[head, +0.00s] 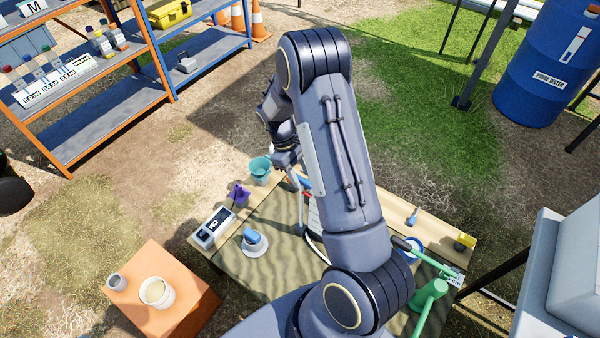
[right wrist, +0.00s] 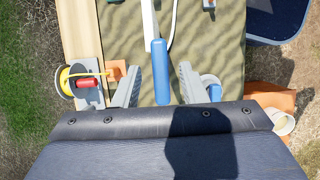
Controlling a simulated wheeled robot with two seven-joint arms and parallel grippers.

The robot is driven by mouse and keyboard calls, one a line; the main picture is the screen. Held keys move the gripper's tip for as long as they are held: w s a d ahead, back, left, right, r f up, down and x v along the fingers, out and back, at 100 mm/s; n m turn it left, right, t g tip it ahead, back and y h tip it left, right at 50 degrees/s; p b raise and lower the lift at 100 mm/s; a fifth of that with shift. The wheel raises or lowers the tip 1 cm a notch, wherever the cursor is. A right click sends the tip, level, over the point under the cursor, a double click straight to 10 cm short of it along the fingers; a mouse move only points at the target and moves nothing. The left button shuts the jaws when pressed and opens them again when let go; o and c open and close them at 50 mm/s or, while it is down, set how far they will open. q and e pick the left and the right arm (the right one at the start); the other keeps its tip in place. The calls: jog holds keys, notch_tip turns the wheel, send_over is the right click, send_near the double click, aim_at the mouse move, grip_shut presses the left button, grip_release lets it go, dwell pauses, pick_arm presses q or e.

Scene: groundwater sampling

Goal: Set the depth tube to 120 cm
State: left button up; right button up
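My right gripper (head: 290,164) reaches over the far edge of the work table (head: 278,276), past my own bent arm. In the right wrist view my right gripper (right wrist: 158,72) is open, its two grey fingers apart. A blue handle (right wrist: 161,72) shows between them, joined to a pale bar above it; I cannot tell how far below the fingers it lies. The blue handle also shows in the head view (head: 304,182), beside the gripper. I cannot tell which part is the depth tube, and no 120 cm reading is legible. My left gripper is not in view.
A display box marked CM (head: 212,228), a purple item (head: 239,195), a teal cup (head: 260,168) and a green fixture (head: 430,292) stand on the table. A yellow reel (right wrist: 64,80) is left of the fingers. An orange stand (head: 155,262) is beside the table. My arm hides the table's middle.

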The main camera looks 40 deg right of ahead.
jog(key=shift+v, duration=3.9)
